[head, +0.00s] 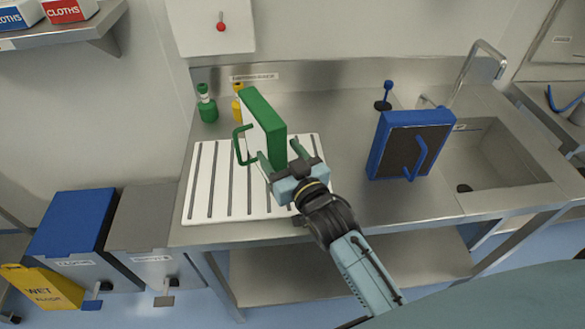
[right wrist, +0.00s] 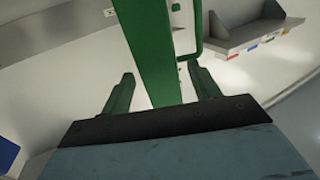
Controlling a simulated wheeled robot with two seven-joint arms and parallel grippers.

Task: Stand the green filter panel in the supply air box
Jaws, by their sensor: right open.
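The green filter panel (head: 273,128), with a green frame, pale face and a green loop handle on its left, stands upright on a white slotted rack (head: 200,205) on the steel counter. My right gripper (head: 280,154) is open at the panel's near edge, one finger on either side of it. In the right wrist view the green panel edge (right wrist: 152,50) rises between the two open fingers (right wrist: 160,85); I cannot tell whether they touch it. I cannot tell which thing is the supply air box. My left gripper is not in view.
A blue-framed panel (head: 392,138) with a dark face and blue handle stands on the counter to the right, before the sink (head: 490,160). Green (head: 207,105) and yellow (head: 237,103) bottles stand behind the rack. A white box (head: 213,30) with a red knob hangs above.

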